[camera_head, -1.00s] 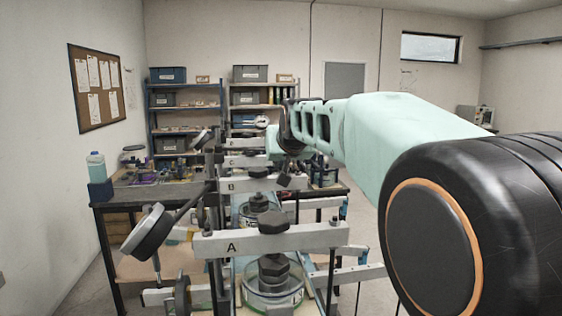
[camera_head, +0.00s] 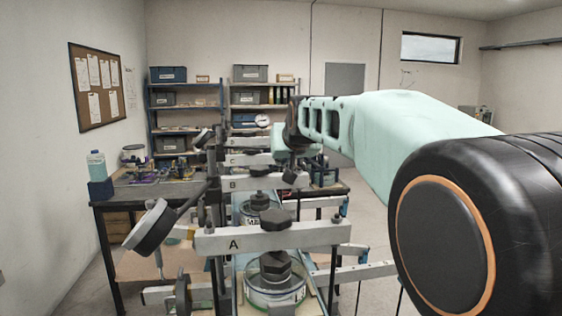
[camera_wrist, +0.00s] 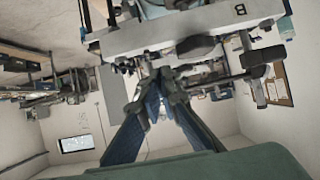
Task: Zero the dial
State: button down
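Lever frames stand in a row in the head view, with beam A (camera_head: 290,237) nearest and beam B (camera_head: 268,184) behind it. A dial gauge (camera_head: 149,229) hangs left of beam A, seen almost edge-on, so its face cannot be read. A smaller dial (camera_head: 203,138) shows further back, and a white-faced dial (camera_head: 262,120) stands beyond; its needle is too small to read. In the head view my arm hides the gripper.
Glass dishes (camera_head: 275,297) sit under the beams. A dark bench (camera_head: 155,193) with small items and a blue-based bottle (camera_head: 97,167) stands at left. Shelves (camera_head: 186,110) line the back wall. Open floor lies right of the frames, partly hidden by my arm.

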jog(key=shift+w+d+r, duration=0.15)
jog(key=shift+d, duration=0.45)
jog(key=shift+w+d+r, duration=0.1)
jog(key=shift+d+r, duration=0.1)
jog(key=shift+d, duration=0.4)
jog(key=shift+w+d+r, duration=0.15)
jog(key=shift+d, duration=0.45)
jog(key=shift+w+d+r, duration=0.1)
jog(key=shift+d+r, duration=0.05)
jog(key=v, duration=0.5)
jog(key=shift+s+r, duration=0.1)
jog(key=shift+s, duration=0.1)
